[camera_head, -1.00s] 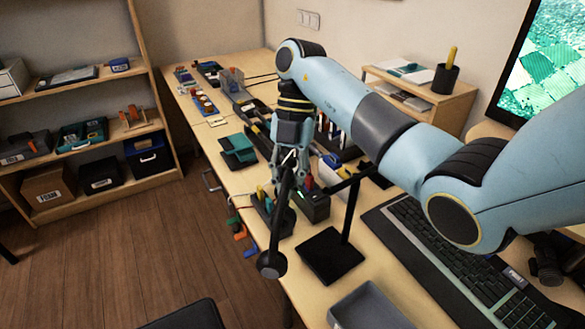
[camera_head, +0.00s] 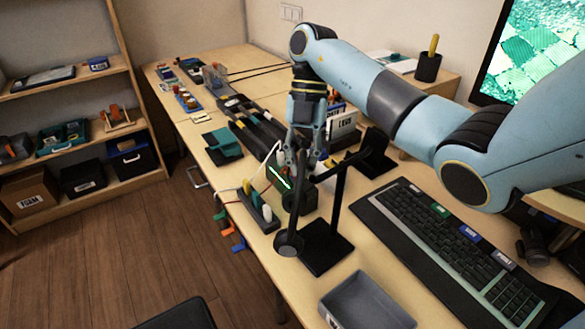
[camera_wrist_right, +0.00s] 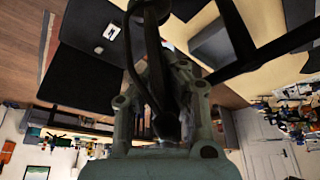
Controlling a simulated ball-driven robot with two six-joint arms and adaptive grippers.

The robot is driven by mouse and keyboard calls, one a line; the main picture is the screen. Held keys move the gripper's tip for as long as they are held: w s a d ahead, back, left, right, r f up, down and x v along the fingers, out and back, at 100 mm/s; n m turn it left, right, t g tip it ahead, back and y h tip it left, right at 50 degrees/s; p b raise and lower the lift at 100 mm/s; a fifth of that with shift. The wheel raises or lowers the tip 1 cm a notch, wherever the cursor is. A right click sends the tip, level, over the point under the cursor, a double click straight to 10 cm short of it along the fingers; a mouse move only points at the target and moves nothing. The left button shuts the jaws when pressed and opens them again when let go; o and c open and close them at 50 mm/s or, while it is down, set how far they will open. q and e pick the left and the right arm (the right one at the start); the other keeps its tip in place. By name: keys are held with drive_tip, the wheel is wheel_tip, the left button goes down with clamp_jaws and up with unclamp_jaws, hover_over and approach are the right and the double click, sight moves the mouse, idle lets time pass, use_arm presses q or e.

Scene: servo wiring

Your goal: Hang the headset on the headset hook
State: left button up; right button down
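The headset (camera_head: 288,242) is black, with a round ear cup at its low end and a thin band running up to my right gripper. My right gripper (camera_head: 297,158) is closed around the band and holds the headset hanging over the desk. In the right wrist view the dark band (camera_wrist_right: 153,60) runs between the fingers. The headset hook (camera_head: 337,200) is a black stand with a square base, a post and a crossbar on top; its post and bar also show in the right wrist view (camera_wrist_right: 240,38). The headset hangs just left of the post. Contact cannot be told. My left gripper is out of view.
A grey tray (camera_head: 366,303) stands at the front of the desk. A keyboard (camera_head: 455,245) lies to the right. A dark device with a green light (camera_head: 281,178) and a holder with coloured pieces (camera_head: 258,208) sit close behind the headset. Wooden shelves (camera_head: 75,165) stand at left.

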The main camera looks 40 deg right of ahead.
drive_tip(key=shift+s+d+f+b, duration=0.1)
drive_tip(key=shift+d+f+b, duration=0.2)
drive_tip(key=shift+d, duration=0.45)
drive_tip(key=shift+s+d+f+b, duration=0.15)
drive_tip(key=shift+d+b, duration=0.15)
drive_tip(key=shift+d, duration=0.45)
drive_tip(key=shift+d+f+b, duration=0.25)
drive_tip(key=shift+d+b, duration=0.05)
drive_tip(key=shift+d, duration=0.45)
